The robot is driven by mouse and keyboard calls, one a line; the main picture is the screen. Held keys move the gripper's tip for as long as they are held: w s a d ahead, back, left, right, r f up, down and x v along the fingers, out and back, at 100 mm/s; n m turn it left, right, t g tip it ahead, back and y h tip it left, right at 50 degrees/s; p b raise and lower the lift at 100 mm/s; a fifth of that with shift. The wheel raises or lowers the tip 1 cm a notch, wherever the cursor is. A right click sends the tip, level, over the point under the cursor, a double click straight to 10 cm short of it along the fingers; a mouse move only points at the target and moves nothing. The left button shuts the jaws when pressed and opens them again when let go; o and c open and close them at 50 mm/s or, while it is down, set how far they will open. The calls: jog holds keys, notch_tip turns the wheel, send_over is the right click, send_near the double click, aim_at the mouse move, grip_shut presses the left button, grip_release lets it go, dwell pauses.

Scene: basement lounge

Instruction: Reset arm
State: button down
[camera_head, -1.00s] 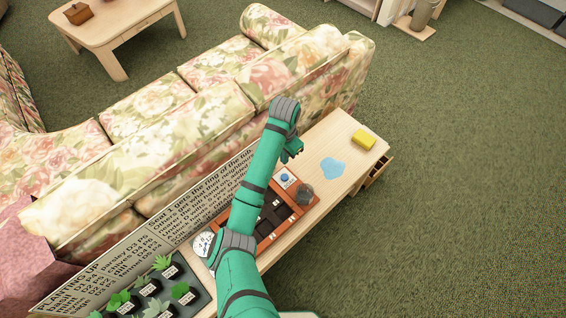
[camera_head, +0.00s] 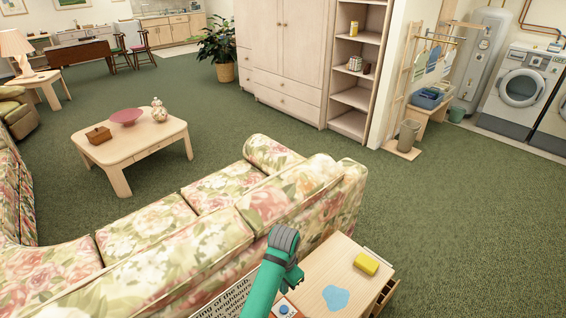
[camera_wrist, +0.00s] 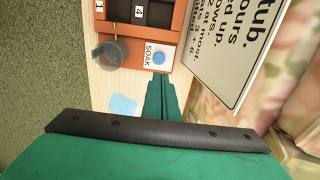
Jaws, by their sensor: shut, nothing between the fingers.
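My green arm reaches over the wooden console table (camera_head: 352,294) behind the sofa. In the head view its grey-banded bend is at the lower middle, and my gripper (camera_head: 296,280) shows only in part there. In the wrist view the green fingers of my gripper (camera_wrist: 162,95) are together with nothing between them. They point toward the orange tray (camera_wrist: 178,18) and its blue SOAK button (camera_wrist: 159,58). I cannot tell how high above the table they are.
A light blue puddle shape (camera_head: 336,297) and a yellow sponge-like block (camera_head: 366,263) lie on the table. A text board (camera_wrist: 242,42) stands along the tray. The floral sofa (camera_head: 180,225) is close on the left. Green carpet (camera_head: 460,220) is clear on the right.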

jog(key=s+d+f+n+t+h, duration=0.1)
jog(key=s+d+f+t+h, duration=0.1)
jog(key=d, duration=0.6)
jog(key=s+d+f+n+t+h, duration=0.1)
jog(key=d+f+t+h, duration=0.15)
jog(key=d, duration=0.55)
jog(key=s+d+f+n+t, duration=0.1)
jog(key=s+d+n+t, duration=0.3)
jog(key=s, duration=0.4)
jog(key=s+a+r+n+t+y, duration=0.1)
jog(key=s+a+r+n+t, duration=0.1)
jog(key=s+a, duration=0.5)
jog(key=s+a+r+n+t+y, duration=0.2)
jog(key=s+a+n, duration=0.15)
jog(key=s, duration=0.65)
jog(key=s+a+r+m+t+y, duration=0.1)
jog(key=s+a+r+m+t, duration=0.1)
jog(key=s+a+r, duration=0.8)
notch_tip(320, 180, up, 4)
jog(key=shift+s+f+t, duration=0.25)
jog(key=shift+s+t, duration=0.1)
jog(key=shift+s, duration=0.75)
jog(key=shift+y, duration=0.25)
dwell(1.3)
